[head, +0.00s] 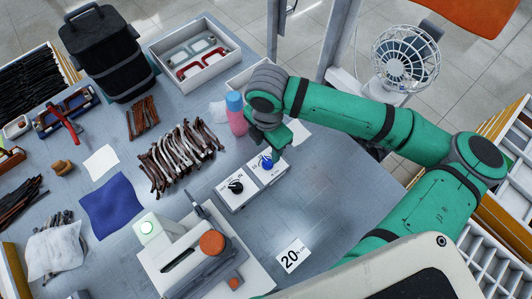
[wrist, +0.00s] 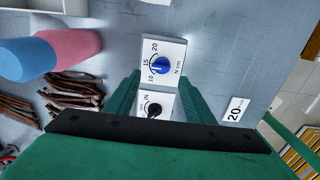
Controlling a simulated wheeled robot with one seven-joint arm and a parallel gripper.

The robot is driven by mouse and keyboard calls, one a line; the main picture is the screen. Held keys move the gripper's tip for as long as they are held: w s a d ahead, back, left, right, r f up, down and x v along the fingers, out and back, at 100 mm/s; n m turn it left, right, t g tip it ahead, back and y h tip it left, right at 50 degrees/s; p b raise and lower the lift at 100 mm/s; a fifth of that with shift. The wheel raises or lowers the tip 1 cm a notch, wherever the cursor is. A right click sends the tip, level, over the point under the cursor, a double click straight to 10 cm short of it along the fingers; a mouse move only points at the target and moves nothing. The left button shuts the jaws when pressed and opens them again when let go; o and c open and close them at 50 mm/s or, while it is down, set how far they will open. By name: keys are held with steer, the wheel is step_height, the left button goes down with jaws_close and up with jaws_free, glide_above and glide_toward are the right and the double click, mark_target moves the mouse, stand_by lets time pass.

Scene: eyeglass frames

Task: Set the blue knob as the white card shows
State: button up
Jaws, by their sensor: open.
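The blue knob (head: 267,163) sits on a small white panel marked 10, 15, 20 and N cm. In the wrist view, the blue knob (wrist: 162,65) has a pale mark that seems to point towards the 10 to 15 side; its exact reading is too small to tell. The white card (head: 291,257) lies flat on the table and reads 20 with a small unit; it also shows in the wrist view (wrist: 235,110). My gripper (head: 264,143) is open and empty above the panel. In the wrist view its fingers (wrist: 158,86) stand either side of the panels, apart from the knob.
A black knob (head: 235,187) on an adjoining white panel lies close to the blue one. A pink and blue bottle (head: 236,114) stands left of my gripper. A white machine (head: 190,262) is nearer the front. Dark eyeglass temples (head: 180,157) lie left.

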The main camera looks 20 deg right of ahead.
mark_target(269, 160)
step_height(269, 160, down, 7)
steer(key=shift+f, duration=0.15)
stand_by(0.4)
steer(key=c, duration=1.1)
steer(key=shift+m, duration=0.3)
steer(key=m, duration=0.5)
steer(key=shift+d+m, duration=0.1)
steer(key=shift+m, duration=0.2)
steer(key=m, duration=0.5)
steer(key=shift+s+d+m, duration=0.1)
steer(key=shift+m, duration=0.2)
